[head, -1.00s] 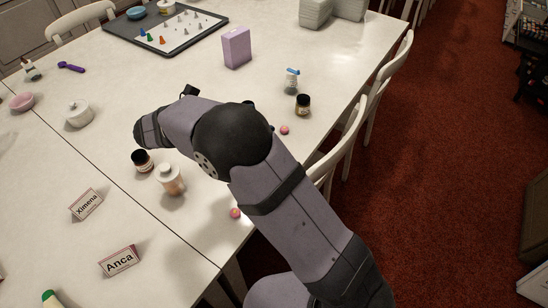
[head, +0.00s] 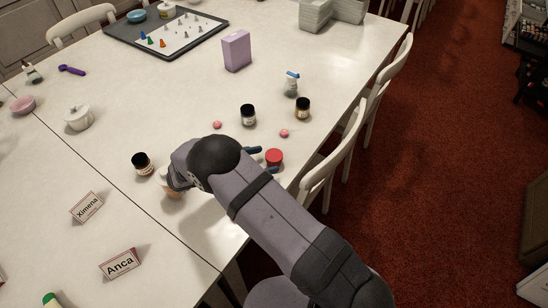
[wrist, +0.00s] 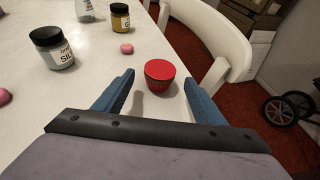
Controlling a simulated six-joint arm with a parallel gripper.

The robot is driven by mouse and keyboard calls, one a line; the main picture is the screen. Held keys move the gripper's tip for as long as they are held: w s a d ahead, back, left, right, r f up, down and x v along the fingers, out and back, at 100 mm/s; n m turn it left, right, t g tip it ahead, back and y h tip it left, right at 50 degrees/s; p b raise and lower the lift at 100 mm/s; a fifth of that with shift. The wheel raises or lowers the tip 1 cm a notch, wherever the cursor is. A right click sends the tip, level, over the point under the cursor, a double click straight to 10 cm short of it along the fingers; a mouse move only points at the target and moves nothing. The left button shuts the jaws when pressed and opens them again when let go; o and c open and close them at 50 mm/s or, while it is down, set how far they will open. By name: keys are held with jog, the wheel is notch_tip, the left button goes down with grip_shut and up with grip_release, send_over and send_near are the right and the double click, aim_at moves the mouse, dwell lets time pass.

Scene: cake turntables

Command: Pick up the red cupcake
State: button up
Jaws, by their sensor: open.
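The red cupcake (wrist: 160,76) stands upright on the white table, close to its edge beside a chair. It has a flat bright red top and a darker red side. In the head view the cupcake (head: 274,157) is just beyond my gripper (head: 262,160). In the wrist view my gripper (wrist: 160,92) is open, with one blue finger to the left of the cupcake and one to the right. The cupcake shows between the finger tips and is not visibly touched by either.
A silver-labelled jar (wrist: 52,48), a gold-labelled jar (wrist: 120,17) and a small pink ball (wrist: 127,48) stand beyond the left finger. A white chair (wrist: 225,45) is close to the cupcake's right. A lilac box (head: 237,50) stands farther back.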

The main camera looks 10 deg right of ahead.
aim_at(269, 158)
jog(key=shift+w+d+f+p, duration=0.1)
jog(key=shift+w+d+p, duration=0.1)
jog(key=shift+d, duration=0.2)
jog(key=shift+w+d+p, duration=0.1)
jog(key=shift+d+p, duration=0.1)
jog(key=shift+d, duration=0.15)
jog(key=shift+p+x, duration=0.65)
jog(key=shift+x, duration=1.4)
jog(key=c, duration=1.1)
